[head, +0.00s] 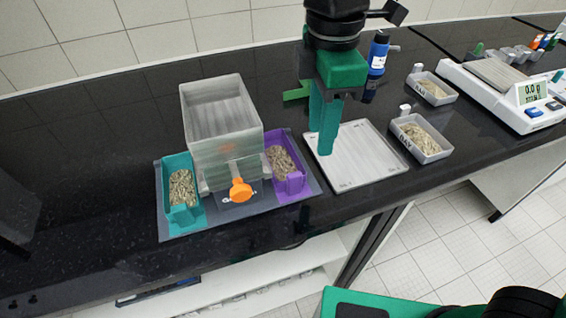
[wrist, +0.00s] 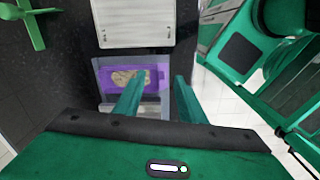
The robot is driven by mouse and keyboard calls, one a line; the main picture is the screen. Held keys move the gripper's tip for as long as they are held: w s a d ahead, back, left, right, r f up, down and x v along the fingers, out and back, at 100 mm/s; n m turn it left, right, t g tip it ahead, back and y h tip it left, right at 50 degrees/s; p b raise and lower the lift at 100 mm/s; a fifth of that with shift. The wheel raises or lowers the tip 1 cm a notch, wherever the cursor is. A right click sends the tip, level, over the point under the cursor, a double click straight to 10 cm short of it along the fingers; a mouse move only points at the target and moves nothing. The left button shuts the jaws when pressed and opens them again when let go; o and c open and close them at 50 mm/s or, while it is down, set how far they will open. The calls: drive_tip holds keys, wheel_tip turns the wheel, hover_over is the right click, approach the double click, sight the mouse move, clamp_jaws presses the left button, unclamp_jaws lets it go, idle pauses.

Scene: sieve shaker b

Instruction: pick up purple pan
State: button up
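The purple pan (head: 291,186) holds brown grains and sits on a dark mat at the right side of the grey sieve shaker (head: 225,150). In the wrist view the purple pan (wrist: 155,78) shows ahead of the fingers, partly overlapped by one of them. My gripper (head: 320,141) is above the white square tray, to the right of the purple pan and apart from it. In the wrist view my gripper (wrist: 159,80) has its two green fingers spread with nothing between them.
A teal pan (head: 180,208) with grains stands left of the shaker, whose front has an orange knob (head: 241,190). The white tray (head: 368,165) is empty. Two small grain trays, a blue bottle (head: 377,55) and a scale (head: 533,112) stand to the right.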

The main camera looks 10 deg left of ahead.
sight(294, 175)
drive_tip(key=a, duration=0.1)
drive_tip(key=s+a+n, duration=0.2)
drive_tip(key=shift+s+a+f, duration=0.2)
drive_tip(key=shift+a+f, duration=0.05)
drive_tip(key=shift+a, duration=0.05)
wheel_tip(294, 175, down, 10)
drive_tip(key=shift+f, duration=0.1)
clamp_jaws()
